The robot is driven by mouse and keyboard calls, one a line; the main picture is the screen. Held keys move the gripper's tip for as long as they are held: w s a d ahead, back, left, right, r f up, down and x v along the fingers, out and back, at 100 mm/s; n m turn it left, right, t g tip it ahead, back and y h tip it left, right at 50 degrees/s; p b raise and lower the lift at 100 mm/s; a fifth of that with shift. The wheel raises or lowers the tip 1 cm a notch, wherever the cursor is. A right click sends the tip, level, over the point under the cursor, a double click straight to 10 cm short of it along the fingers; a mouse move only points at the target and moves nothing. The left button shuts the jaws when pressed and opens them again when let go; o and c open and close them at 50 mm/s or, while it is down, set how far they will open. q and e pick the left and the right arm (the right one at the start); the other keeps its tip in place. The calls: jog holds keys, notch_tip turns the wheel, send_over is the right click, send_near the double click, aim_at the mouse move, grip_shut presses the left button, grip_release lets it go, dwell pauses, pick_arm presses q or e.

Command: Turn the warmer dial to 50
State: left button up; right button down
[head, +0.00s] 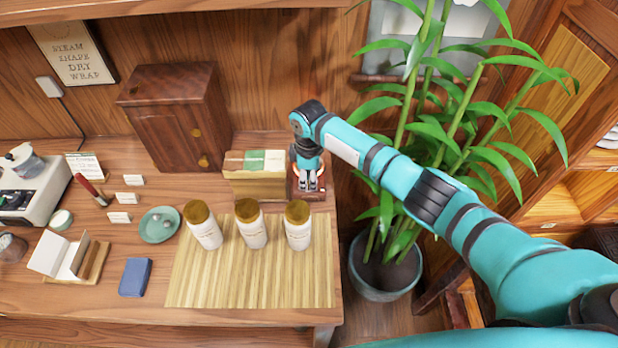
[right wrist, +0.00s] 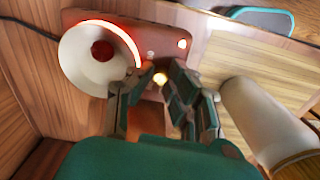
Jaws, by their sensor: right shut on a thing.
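The warmer (head: 319,192) is a small reddish-brown unit at the back right of the table, largely covered by my right arm in the head view. In the right wrist view, the warmer's plate (right wrist: 155,45) carries a round white part with a red centre (right wrist: 92,58) and a glowing red arc. My right gripper (head: 309,185) reaches down over the warmer. In the right wrist view its fingers (right wrist: 160,82) are closed around the small pale dial (right wrist: 160,78). The fingers hide most of the dial, and I cannot read its setting. My left gripper is not in view.
A box of packets (head: 256,182) stands just left of the warmer. Several white jars with brown lids (head: 250,228) stand on a bamboo mat (head: 285,285). A wooden cabinet (head: 172,118) is behind. A potted plant (head: 385,268) stands right of the table.

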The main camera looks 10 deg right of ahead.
jog(key=shift+r, duration=0.1)
jog(key=c, duration=1.5)
grip_release()
jog(key=shift+c, duration=0.2)
